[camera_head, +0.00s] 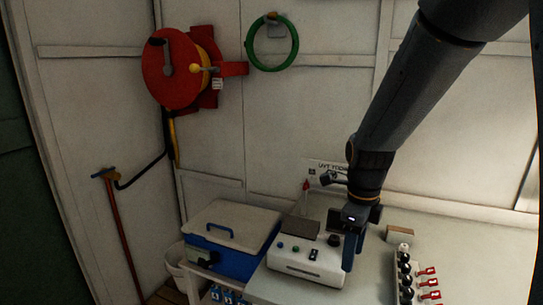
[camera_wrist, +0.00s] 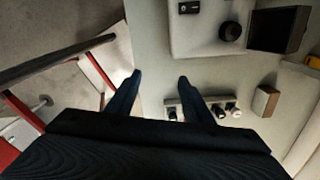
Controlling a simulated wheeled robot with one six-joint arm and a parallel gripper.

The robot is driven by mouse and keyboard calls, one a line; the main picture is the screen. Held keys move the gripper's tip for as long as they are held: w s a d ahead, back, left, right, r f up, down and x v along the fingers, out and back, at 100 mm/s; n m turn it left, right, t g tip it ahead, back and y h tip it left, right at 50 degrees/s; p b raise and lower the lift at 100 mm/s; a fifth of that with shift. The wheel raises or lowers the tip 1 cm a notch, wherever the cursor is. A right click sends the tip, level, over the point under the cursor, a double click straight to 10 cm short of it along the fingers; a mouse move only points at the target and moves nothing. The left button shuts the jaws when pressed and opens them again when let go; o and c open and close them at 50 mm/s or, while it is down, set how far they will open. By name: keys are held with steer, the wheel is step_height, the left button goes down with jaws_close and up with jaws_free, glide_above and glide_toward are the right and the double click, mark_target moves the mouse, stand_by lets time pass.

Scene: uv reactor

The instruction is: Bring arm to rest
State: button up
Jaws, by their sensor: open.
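My gripper (camera_head: 352,238) hangs from my dark arm at the right of the head view, in front of the right side of a white device. In the wrist view my gripper (camera_wrist: 156,84) shows two dark fingers spread apart with nothing between them. The white device (camera_head: 290,262) has buttons and a black knob on its front and a dark box on top. It also shows at the top of the wrist view (camera_wrist: 200,42). I cannot tell whether a finger touches it.
A blue cooler-like box (camera_head: 222,258) with a pale lid stands left of the device. A rack of black-capped vials (camera_head: 404,270) and red-handled pieces (camera_head: 428,283) lie at right. A small tan block (camera_head: 400,234) sits behind. A red hose reel (camera_head: 172,68) and green hose (camera_head: 271,68) hang on the wall.

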steer(key=s+f+n+b, duration=0.3)
steer(key=s+f+n, duration=0.1)
steer(key=n, duration=0.8)
steer(key=s+f+n+t+b, duration=0.1)
steer(key=s+f+n+b, duration=0.2)
steer(key=n, duration=1)
steer(key=shift+s+f, duration=0.6)
steer(key=shift+s, duration=0.2)
steer(key=shift+c, duration=0.2)
